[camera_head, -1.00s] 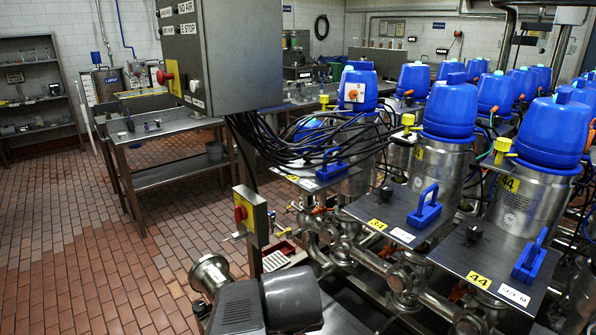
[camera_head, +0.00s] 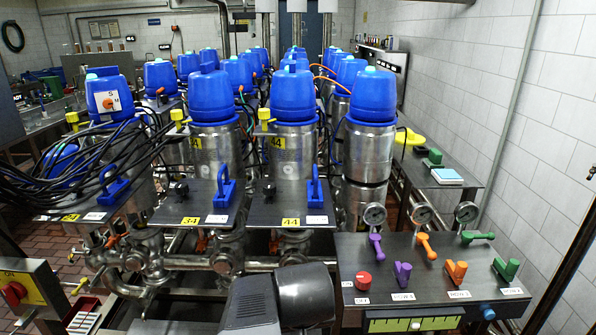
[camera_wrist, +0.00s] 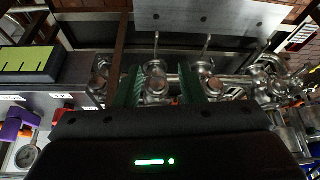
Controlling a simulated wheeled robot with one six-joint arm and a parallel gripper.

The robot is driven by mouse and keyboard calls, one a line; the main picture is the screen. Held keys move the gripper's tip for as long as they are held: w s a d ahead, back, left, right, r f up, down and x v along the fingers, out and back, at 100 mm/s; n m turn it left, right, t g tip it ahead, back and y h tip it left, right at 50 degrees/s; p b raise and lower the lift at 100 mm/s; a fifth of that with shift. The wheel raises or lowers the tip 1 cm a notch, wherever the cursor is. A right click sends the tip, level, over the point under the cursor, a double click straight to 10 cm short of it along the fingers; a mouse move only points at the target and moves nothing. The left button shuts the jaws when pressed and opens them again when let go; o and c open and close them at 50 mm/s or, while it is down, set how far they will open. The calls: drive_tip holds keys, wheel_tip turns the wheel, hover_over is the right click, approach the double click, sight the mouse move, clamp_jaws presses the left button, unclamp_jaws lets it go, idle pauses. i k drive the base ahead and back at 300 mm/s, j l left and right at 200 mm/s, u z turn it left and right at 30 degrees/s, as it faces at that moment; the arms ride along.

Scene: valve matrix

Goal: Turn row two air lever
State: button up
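The control panel (camera_head: 385,262) stands at the right in the head view. It carries purple, orange and green levers in separate columns. The middle column has an orange lever (camera_head: 426,245) below a gauge (camera_head: 421,213) and an orange V-shaped handle (camera_head: 456,273) above a small label that seems to read ROW 2. My gripper (camera_wrist: 158,88) shows in the wrist view with two green fingers apart and nothing between them; steel pipes lie beyond. It is away from the levers.
A red knob (camera_head: 363,281) sits at the panel's left and a yellow-green block (camera_head: 412,324) on its front. Valve units with blue caps (camera_head: 211,95) and steel pipes (camera_head: 180,262) fill the centre. A yellow switch box (camera_head: 30,290) stands at the lower left. The tiled wall is right.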

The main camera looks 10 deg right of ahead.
sight(467, 237)
drive_tip(key=z, duration=1.7)
